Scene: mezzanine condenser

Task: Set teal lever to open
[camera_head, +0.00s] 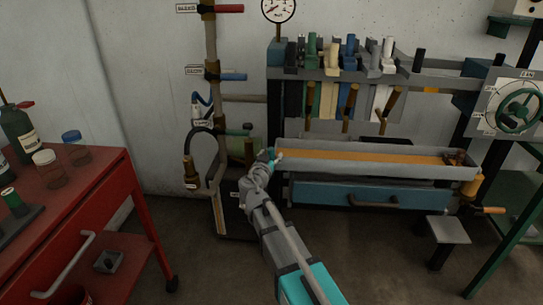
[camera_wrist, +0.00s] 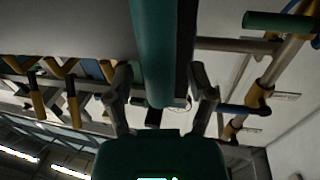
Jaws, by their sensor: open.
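In the wrist view a thick teal bar (camera_wrist: 158,45), which looks like the teal lever's handle, runs between the two fingers of my open gripper (camera_wrist: 162,95). I cannot tell whether either finger touches it. In the head view a small teal piece (camera_head: 271,154) shows right at the tip of my gripper (camera_head: 266,163), at the left end of the grey trough. The lever's pivot and its open or closed setting are hidden.
A grey trough (camera_head: 350,147) stands above a blue drawer (camera_head: 330,192). Left of it, a pipe carries a red lever (camera_head: 229,9), a blue lever (camera_head: 232,77) and a dark green lever (camera_head: 235,132). A red cart (camera_head: 115,180) is at left.

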